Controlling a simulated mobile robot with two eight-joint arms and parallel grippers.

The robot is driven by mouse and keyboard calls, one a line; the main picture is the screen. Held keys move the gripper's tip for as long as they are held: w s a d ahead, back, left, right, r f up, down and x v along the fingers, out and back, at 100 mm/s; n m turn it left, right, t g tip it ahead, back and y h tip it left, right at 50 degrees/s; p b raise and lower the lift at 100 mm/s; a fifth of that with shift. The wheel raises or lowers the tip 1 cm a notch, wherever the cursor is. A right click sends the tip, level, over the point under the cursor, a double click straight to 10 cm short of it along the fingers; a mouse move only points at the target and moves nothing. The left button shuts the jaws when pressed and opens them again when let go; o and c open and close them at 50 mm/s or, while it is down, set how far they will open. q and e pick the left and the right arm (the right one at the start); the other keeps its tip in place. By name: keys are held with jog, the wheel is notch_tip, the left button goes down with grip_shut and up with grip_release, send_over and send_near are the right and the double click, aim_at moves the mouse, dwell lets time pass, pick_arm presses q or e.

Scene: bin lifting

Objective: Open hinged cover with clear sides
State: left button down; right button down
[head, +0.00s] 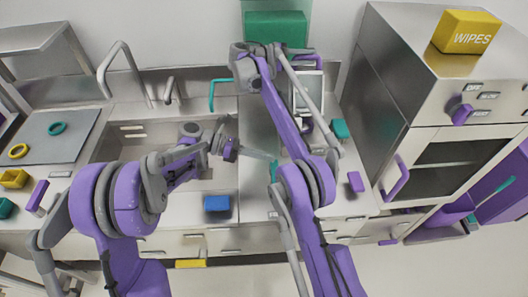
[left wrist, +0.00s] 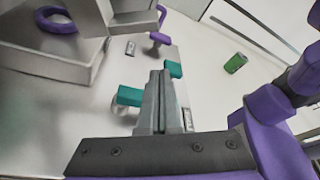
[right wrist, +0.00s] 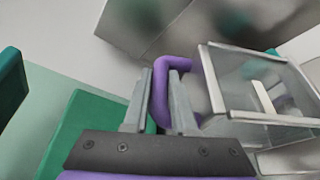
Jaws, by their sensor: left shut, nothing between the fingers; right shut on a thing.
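The clear-sided cover (head: 311,84) with a metal frame stands at the back of the counter, right of centre, partly behind my right arm. In the right wrist view the clear-sided cover (right wrist: 262,75) is at the right, beside a purple handle (right wrist: 160,72). My right gripper (right wrist: 163,72) is shut on this handle. The handle also shows in the head view (head: 312,60). How far the cover is lifted is hard to tell. My left gripper (head: 268,156) is shut and empty over the counter near the sink. It also shows in the left wrist view (left wrist: 155,75).
A sink (head: 130,180) lies to the left with a tall tap (head: 123,55). A blue block (head: 217,203) sits at the counter's front edge, and a teal block (head: 340,128) lies to the right. A steel cabinet (head: 395,80) with a yellow wipes box (head: 465,30) bounds the right side.

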pick_arm(q)
jog(key=w+x, duration=0.1)
jog(key=x, duration=0.6)
pick_arm(e)
jog(key=shift+a+f, duration=0.1)
jog(key=shift+f, duration=0.15)
pick_arm(q)
jog(key=shift+w+r, duration=0.25)
jog(key=shift+r, duration=0.65)
jog(key=shift+w+r, duration=0.25)
jog(key=shift+r, duration=0.65)
